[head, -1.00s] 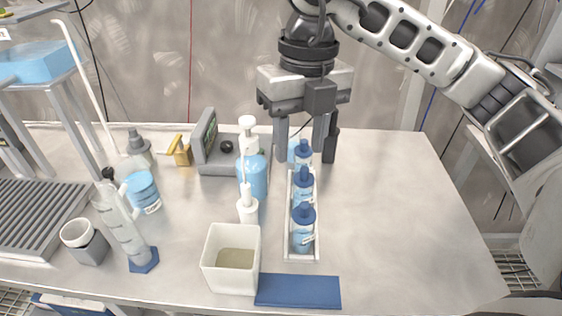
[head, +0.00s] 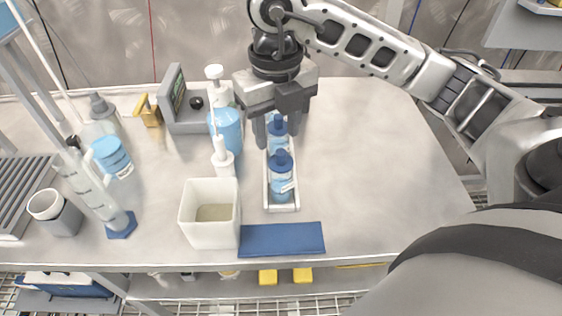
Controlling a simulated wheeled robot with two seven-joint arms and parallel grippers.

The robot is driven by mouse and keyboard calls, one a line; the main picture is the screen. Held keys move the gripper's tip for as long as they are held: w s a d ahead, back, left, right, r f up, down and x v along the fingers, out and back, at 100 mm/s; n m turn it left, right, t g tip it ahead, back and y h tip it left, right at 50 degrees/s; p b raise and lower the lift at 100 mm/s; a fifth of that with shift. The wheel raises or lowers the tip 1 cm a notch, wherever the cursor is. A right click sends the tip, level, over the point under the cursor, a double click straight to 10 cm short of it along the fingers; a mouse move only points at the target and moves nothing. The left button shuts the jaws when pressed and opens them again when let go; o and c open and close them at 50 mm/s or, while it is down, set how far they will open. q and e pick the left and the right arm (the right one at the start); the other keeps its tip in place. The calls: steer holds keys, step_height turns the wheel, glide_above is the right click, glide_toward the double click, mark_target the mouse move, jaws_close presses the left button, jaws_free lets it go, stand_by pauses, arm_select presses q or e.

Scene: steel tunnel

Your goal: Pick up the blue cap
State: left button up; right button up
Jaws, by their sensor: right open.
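Small bottles with blue caps stand in a row in a narrow white tray (head: 283,207). The front bottle's blue cap (head: 280,160) is in plain view, upright on its light blue bottle (head: 281,185). Another blue cap (head: 278,127) is behind it. My right gripper (head: 276,140) is open and points down over the row, its fingers to either side of this second cap. I cannot tell whether they touch it. The rear of the row is mostly hidden by the gripper. My left gripper is not in view.
A cylinder with a blue foot (head: 121,226) stands further left. The table right of the tray is clear.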

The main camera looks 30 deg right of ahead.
mark_target(280, 151)
steer(key=f, duration=0.5)
steer(key=shift+s+d+p, duration=0.15)
steer(key=shift+d+p, duration=0.1)
steer(key=shift+p, duration=0.05)
jaws_close()
steer(key=shift+r, duration=0.1)
steer(key=shift+r, duration=0.6)
steer(key=s+a+r, duration=0.9)
steer(key=a+r, duration=0.1)
steer(key=r, duration=0.1)
steer(key=shift+s+a+r+p, duration=0.15)
steer(key=shift+s+r+p, duration=0.15)
steer(key=shift+s+p, duration=0.1)
